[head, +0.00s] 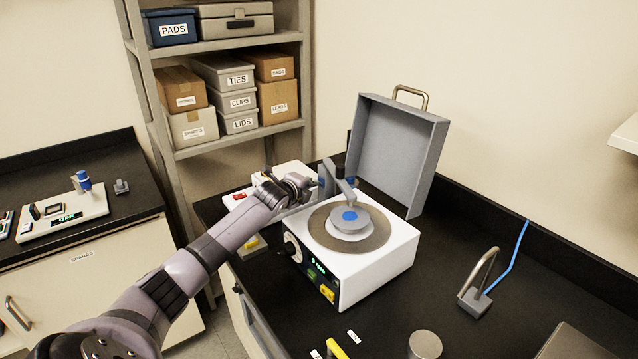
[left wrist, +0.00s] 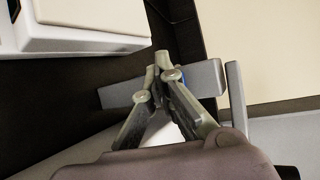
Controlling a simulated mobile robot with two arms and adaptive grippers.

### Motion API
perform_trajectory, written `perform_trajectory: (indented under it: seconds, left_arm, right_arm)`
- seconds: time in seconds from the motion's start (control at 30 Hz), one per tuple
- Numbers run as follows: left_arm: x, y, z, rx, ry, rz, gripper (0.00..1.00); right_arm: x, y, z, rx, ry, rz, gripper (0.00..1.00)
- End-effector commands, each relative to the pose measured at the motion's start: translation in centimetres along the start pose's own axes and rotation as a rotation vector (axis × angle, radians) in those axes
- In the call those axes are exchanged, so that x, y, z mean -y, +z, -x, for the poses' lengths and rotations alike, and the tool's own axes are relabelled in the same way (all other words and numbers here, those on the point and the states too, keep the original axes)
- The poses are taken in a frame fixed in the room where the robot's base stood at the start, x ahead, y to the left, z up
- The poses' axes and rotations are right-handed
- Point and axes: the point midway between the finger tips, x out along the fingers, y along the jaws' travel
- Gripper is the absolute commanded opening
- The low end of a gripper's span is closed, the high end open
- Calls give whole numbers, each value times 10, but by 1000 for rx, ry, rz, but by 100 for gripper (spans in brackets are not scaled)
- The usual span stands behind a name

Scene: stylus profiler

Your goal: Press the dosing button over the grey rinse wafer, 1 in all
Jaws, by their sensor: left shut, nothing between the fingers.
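A white stylus profiler (head: 385,268) stands on the black bench with its grey lid (head: 398,150) open. A grey round piece with a blue centre (head: 349,215) sits on its flat disc (head: 377,235). A grey arm with an upright part (head: 341,180) stands at the back left of the disc. My left gripper (head: 310,184) is beside that arm, at the machine's back left. In the left wrist view the gripper (left wrist: 163,66) is shut and empty, in front of a grey bar (left wrist: 205,78) with a bit of blue behind the fingers. I cannot make out the dosing button or the rinse wafer for certain.
A white unit with a red switch (head: 238,196) is behind my left arm. A curved metal handle on a block (head: 476,300) and a round grey piece (head: 425,344) stand at right and front. The bench right of the profiler is mostly clear.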

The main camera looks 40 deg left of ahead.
Motion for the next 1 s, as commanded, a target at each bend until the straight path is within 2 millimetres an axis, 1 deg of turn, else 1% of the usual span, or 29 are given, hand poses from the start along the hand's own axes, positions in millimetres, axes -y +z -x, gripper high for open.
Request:
perform_trajectory:
  seconds: [0.2,0.63,1.0]
  left_arm:
    - [-4,5,11,-1,1,-1,0]
    - [-7,8,14,0,1,-1,0]
    - [-22,23,43,0,4,-2,0]
  right_arm:
    - [-1,-1,11,0,0,0,40]
    - [-1,-1,13,0,1,0,40]
    - [-1,-4,36,0,1,0,40]
